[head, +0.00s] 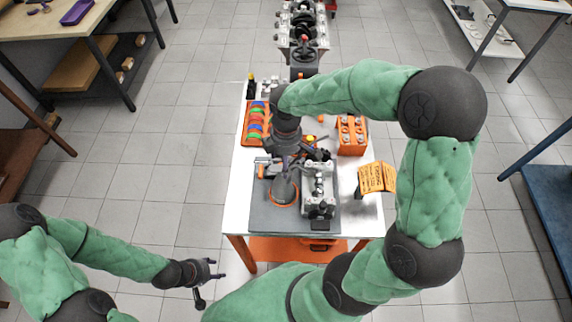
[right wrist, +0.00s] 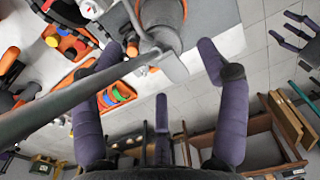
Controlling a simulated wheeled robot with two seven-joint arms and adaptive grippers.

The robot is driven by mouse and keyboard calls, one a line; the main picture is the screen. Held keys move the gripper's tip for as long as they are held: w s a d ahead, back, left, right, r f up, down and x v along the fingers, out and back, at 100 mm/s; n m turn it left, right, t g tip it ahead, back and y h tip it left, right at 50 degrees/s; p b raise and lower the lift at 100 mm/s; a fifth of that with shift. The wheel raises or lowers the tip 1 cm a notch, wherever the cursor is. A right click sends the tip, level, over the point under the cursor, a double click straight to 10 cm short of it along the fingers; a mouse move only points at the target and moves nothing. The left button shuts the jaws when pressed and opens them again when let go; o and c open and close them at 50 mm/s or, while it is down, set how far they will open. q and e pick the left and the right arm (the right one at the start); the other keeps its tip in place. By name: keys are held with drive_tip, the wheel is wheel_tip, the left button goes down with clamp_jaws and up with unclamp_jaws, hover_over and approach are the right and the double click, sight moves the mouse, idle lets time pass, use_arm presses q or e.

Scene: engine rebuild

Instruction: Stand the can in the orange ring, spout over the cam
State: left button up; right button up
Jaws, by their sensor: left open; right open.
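The grey can (head: 285,186) stands on the dark mat, tapering upward. The orange ring (head: 273,204) shows around its base. The can also shows at the top of the right wrist view (right wrist: 163,14). A long grey bar (right wrist: 70,93), seemingly its spout, crosses that view to the left; its tip is out of frame. The metal engine head with the cam (head: 318,190) lies right of the can. I cannot tell whether the spout is over it. My right gripper (right wrist: 160,95) is open, its fingers apart beside the can. My left gripper (head: 207,280) is open and empty, off the table's front-left.
A tray of coloured rings (head: 246,125) lies at the table's left edge. An engine block (head: 302,30) stands behind the table. My right arm hides part of the table's far side.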

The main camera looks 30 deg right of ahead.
wheel_tip(320, 180, up, 7)
drive_tip(key=p, duration=0.1)
